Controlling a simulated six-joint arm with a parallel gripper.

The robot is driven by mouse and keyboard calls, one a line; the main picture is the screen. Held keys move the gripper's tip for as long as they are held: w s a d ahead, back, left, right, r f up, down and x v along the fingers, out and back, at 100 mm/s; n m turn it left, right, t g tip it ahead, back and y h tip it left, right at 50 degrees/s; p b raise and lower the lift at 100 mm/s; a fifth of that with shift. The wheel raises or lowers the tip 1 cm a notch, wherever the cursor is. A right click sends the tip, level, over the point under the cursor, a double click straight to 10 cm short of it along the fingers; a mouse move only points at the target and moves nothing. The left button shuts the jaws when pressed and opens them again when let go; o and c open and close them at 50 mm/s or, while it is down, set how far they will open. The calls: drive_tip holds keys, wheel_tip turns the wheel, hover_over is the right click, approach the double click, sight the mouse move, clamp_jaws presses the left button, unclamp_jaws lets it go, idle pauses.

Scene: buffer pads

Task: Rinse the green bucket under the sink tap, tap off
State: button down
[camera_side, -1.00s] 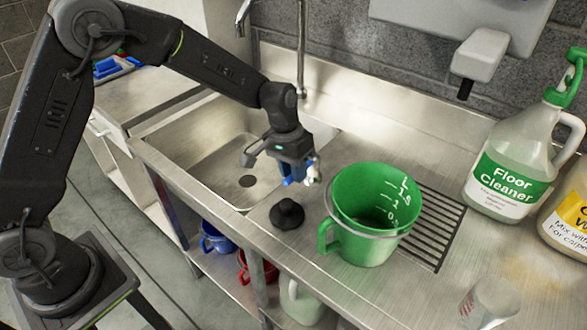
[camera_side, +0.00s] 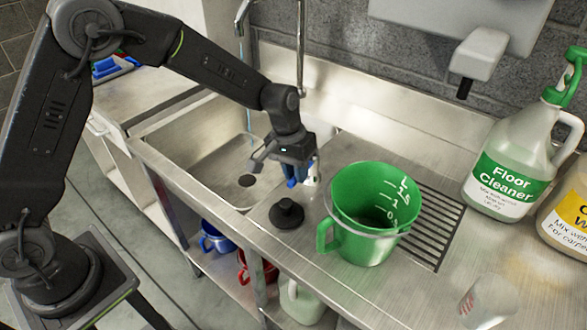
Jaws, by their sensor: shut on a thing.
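The green bucket (camera_side: 365,215), a jug with a handle and white scale marks, stands upright on the steel counter, partly over the drain grooves. The steel tap (camera_side: 243,14) hangs over the sink basin (camera_side: 215,150) at the back left. A thin water stream (camera_side: 246,90) falls from it into the basin, apart from the bucket. My gripper (camera_side: 301,180) is by the basin's right edge, left of the bucket and not touching it. Its blue fingertips are shut on a small whitish thing (camera_side: 314,174), too small to identify.
A black stopper (camera_side: 286,214) sits on the counter in front of my gripper. A floor cleaner bottle (camera_side: 510,170), a yellow-labelled bottle (camera_side: 568,225) and a clear cup (camera_side: 488,300) stand at right. A wall dispenser (camera_side: 478,55) overhangs the back.

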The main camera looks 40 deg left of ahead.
drive_tip(key=d+n, duration=0.1)
drive_tip(key=n, duration=0.1)
drive_tip(key=d+n, duration=0.1)
drive_tip(key=n, duration=0.1)
drive_tip(key=shift+w+d+t, duration=0.25)
drive_tip(key=shift+w+t, duration=0.05)
drive_tip(key=shift+w, duration=0.05)
drive_tip(key=shift+w+d+n+t+y, duration=0.15)
drive_tip(key=shift+w+d+n, duration=0.2)
drive_tip(key=shift+n, duration=0.5)
drive_tip(key=shift+w+d+n+t+y, duration=0.2)
drive_tip(key=shift+d+n, duration=0.25)
drive_tip(key=shift+n, duration=0.4)
drive_tip(key=shift+w, duration=0.1)
drive_tip(key=c, duration=1.1)
unclamp_jaws()
drive_tip(key=r, duration=0.4)
drive_tip(key=s+a+r, duration=0.1)
drive_tip(key=r, duration=0.4)
drive_tip(key=s+a+r, duration=0.1)
drive_tip(key=r, duration=0.3)
drive_tip(key=shift+r, duration=0.3)
drive_tip(key=shift+d, duration=0.1)
